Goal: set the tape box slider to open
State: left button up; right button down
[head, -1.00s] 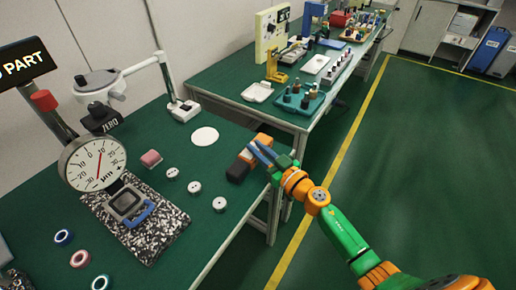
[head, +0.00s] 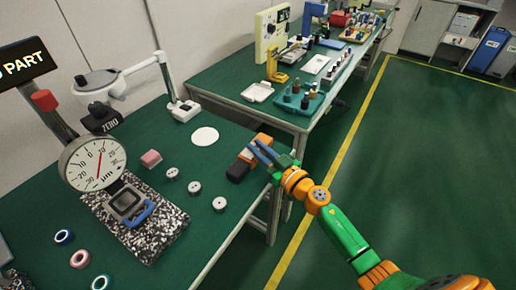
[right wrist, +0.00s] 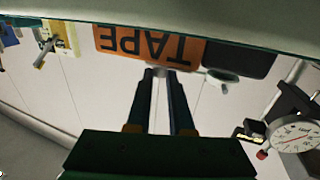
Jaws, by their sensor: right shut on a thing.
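The tape box (head: 239,170), orange and dark grey, lies near the front right corner of the near green bench. In the right wrist view its orange face (right wrist: 125,42) carries the word TAPE upside down, beside a dark part (right wrist: 240,61). My right gripper (head: 256,150) reaches the box from the right. In the wrist view its two blue fingertips (right wrist: 161,74) are close together at the lower edge of the TAPE face, shut on a small pale piece, which looks like the slider. The fingers hide most of it, so its setting cannot be told. My left gripper is not in view.
A dial gauge (head: 93,162) stands over a speckled plate (head: 168,229) on the left. Several small discs, a pink block (head: 151,158) and a white round pad (head: 205,136) lie on the bench. A second bench behind carries a teal tray (head: 298,104). Floor at right is clear.

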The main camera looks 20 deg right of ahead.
aim_at(268, 143)
jog(key=w+d, duration=0.1)
jog(key=d, duration=0.1)
jog(key=w+d, duration=0.2)
jog(key=shift+w+d+b, duration=0.1)
jog(key=shift+b, duration=0.25)
jog(key=c, duration=0.8)
grip_release()
jog(key=p+v, duration=0.1)
jog(key=v, duration=0.6)
